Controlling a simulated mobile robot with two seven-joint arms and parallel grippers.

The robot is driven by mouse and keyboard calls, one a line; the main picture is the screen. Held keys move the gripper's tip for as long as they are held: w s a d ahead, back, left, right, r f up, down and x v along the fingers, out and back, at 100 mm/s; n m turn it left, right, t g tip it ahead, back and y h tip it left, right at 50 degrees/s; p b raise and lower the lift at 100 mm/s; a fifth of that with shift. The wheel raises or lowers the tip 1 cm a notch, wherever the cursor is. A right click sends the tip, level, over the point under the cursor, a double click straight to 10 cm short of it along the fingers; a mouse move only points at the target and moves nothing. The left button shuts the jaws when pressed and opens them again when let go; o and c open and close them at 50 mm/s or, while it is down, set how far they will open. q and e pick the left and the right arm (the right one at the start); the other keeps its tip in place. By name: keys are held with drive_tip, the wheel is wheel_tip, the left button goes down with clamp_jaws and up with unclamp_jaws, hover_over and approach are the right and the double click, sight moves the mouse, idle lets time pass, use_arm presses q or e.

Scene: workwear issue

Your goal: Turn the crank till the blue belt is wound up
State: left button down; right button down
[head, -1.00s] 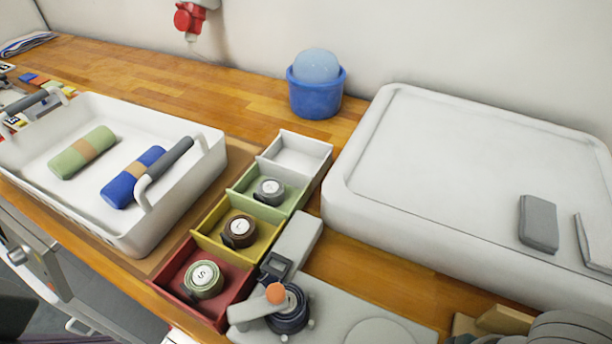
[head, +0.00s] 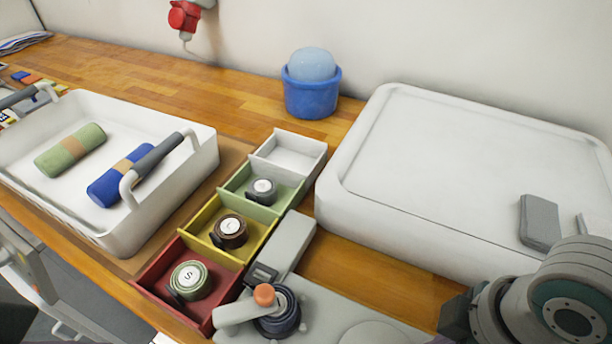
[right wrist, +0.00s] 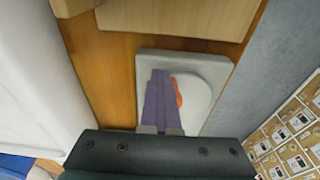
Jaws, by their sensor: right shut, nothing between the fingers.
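The winder stands at the bottom middle of the head view, with a grey crank arm (head: 232,316) and an orange knob (head: 264,295). A dark blue belt coil (head: 284,318) sits around its spindle, partly behind the crank arm and knob; no loose tail shows. My right gripper (right wrist: 160,75) is shut and empty in the right wrist view, over a grey plate with a pale disc (right wrist: 200,95). An orange patch (right wrist: 179,92) shows partly behind its fingers; I cannot tell what it is. In the head view my right arm is at the bottom right, apart from the crank. My left gripper is out of view.
Left of the winder is a row of coloured bins (head: 210,318) with rolled belts in several. A white basket (head: 135,232) with a green and a blue roll stands left. A large white tray (head: 335,205) takes up the right. A blue bucket (head: 312,98) stands behind.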

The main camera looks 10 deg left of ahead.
drive_tip(key=shift+s+a+r+y, duration=0.1)
drive_tip(key=shift+a+r+y, duration=0.1)
drive_tip(key=shift+a, duration=0.4)
drive_tip(key=shift+s+a+r+y, duration=0.1)
drive_tip(key=shift+a+r+y, duration=0.1)
drive_tip(key=shift+a, duration=0.4)
drive_tip(key=c, duration=1.3)
unclamp_jaws()
drive_tip(key=o, duration=0.3)
drive_tip(key=shift+a+r+p, duration=0.1)
drive_tip(key=shift+r+p, duration=0.4)
drive_tip(key=shift+o, duration=1.4)
drive_tip(key=r+p, duration=0.1)
drive_tip(key=a+r+p, duration=0.1)
drive_tip(key=r+p, duration=0.1)
drive_tip(key=shift+w, duration=0.2)
drive_tip(key=p+v, duration=0.4)
drive_tip(key=shift+a, duration=0.1)
drive_tip(key=shift+f, duration=0.15)
drive_tip(key=shift+s, duration=0.1)
